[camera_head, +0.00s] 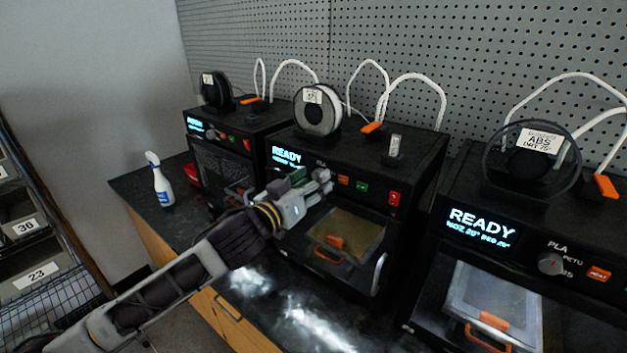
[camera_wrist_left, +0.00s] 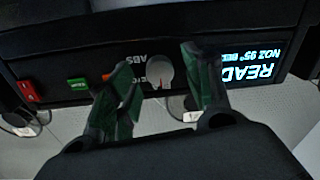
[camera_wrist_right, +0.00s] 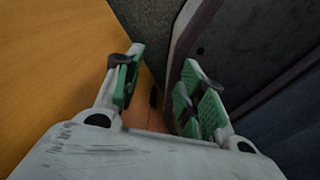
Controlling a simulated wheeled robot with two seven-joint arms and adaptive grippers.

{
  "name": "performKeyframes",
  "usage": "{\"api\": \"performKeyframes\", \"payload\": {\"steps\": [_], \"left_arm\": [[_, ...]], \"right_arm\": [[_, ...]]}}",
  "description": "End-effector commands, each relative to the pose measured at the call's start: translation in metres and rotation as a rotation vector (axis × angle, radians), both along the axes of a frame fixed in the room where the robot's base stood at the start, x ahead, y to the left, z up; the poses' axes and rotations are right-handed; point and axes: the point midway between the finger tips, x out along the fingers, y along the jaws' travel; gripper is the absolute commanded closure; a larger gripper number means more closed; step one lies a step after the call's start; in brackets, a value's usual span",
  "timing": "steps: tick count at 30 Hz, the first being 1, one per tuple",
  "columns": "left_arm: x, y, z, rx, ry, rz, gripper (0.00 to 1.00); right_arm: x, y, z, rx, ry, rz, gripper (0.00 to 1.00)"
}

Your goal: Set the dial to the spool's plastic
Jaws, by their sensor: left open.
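My left gripper (camera_head: 326,182) is at the front panel of the middle printer (camera_head: 385,165) and hides its dial in the head view. In the left wrist view the pale round dial (camera_wrist_left: 159,73) lies between the open, spread fingers, beyond their tips. A short red mark shows on its rim. The panel appears inverted there, with ABS and part of another label beside the dial. The middle printer's white spool (camera_head: 318,112) has a label too small to read. My right gripper (camera_wrist_right: 157,95) is open and empty in the right wrist view, and outside the head view.
The right printer (camera_head: 475,200) has a clear spool labelled ABS (camera_head: 538,142) and its own dial (camera_head: 550,263). A smaller printer (camera_head: 215,155) and a spray bottle (camera_head: 159,180) stand at left. An orange-handled door (camera_head: 335,242) is below my left gripper. A wooden surface (camera_wrist_right: 50,70) is beside my right gripper.

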Motion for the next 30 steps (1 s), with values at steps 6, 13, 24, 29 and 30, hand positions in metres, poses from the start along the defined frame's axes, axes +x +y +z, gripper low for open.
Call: {"api": "performKeyframes", "payload": {"steps": [6, 13, 24, 29, 30], "left_arm": [[0.007, -0.005, 0.000, 0.000, 0.000, -0.001, 0.49], [0.007, -0.005, 0.000, 0.000, 0.000, -0.001, 0.49], [0.007, -0.005, 0.000, 0.000, 0.001, 0.000, 0.85], [0.007, -0.005, 0.000, 0.001, 0.000, 0.000, 0.96], [0.007, -0.005, 0.000, 0.003, -0.001, 0.000, 0.96]], "right_arm": [[0.008, -0.002, 0.001, -0.002, -0.009, 0.001, 0.60], [0.018, -0.012, 0.002, -0.012, -0.020, 0.004, 0.60], [0.010, -0.013, 0.002, -0.013, -0.012, 0.004, 0.60], [0.002, -0.006, 0.001, -0.006, -0.002, 0.002, 0.60], [0.000, -0.004, 0.001, -0.004, -0.001, 0.002, 0.60]]}}
